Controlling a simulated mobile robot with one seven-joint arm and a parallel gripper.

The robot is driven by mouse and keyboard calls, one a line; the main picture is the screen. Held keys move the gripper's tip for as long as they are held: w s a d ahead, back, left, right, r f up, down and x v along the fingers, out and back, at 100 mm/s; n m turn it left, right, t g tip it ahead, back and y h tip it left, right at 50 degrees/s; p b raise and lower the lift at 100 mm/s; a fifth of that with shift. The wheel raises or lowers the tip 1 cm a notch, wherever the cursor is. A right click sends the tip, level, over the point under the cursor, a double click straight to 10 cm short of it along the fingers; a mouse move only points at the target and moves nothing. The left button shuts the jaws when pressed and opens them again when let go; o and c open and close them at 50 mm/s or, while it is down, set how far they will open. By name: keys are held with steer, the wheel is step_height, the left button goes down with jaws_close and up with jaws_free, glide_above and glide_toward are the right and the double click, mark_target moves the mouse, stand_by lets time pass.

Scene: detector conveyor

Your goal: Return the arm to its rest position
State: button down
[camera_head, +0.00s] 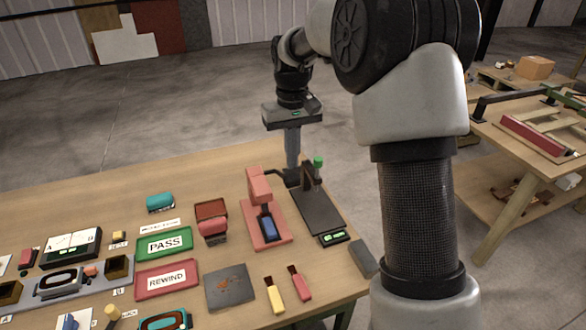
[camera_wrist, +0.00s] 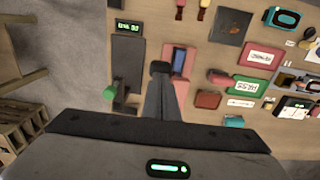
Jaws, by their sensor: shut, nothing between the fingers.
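My gripper (camera_head: 293,163) points down over the far right part of the wooden table (camera_head: 180,172), by the black device with a green knob (camera_head: 318,162). Its fingers are together with nothing between them. In the wrist view the closed fingers (camera_wrist: 160,70) reach up from the bottom, between the black device (camera_wrist: 127,68) and the red stand with a blue screen (camera_wrist: 178,62). The red stand (camera_head: 262,205) is just left of the gripper in the head view. I cannot tell whether the fingertips touch anything. My arm rises on the right and reaches across to the gripper.
A green PASS tray (camera_head: 190,240) and a red REWIND tray (camera_head: 142,281) lie to the left. A teal item (camera_head: 160,202), a dark plate (camera_head: 229,290) and small brushes (camera_head: 274,295) are on the table. Another table (camera_head: 480,150) stands right. Floor behind is clear.

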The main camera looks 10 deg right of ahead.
steer(key=shift+r+p, duration=0.3)
steer(key=shift+r, duration=0.45)
steer(key=shift+f, duration=0.1)
steer(key=s+d+r+m+t, duration=0.1)
steer(key=s+d+r+t, duration=0.2)
steer(key=s+r, duration=1)
steer(key=s+f+t, duration=0.1)
steer(key=s, duration=0.7)
steer(key=s+d+f+m+t, duration=0.1)
steer(key=s, duration=0.7)
steer(key=shift+d+f+t, duration=0.25)
steer(key=shift+f+t, duration=0.05)
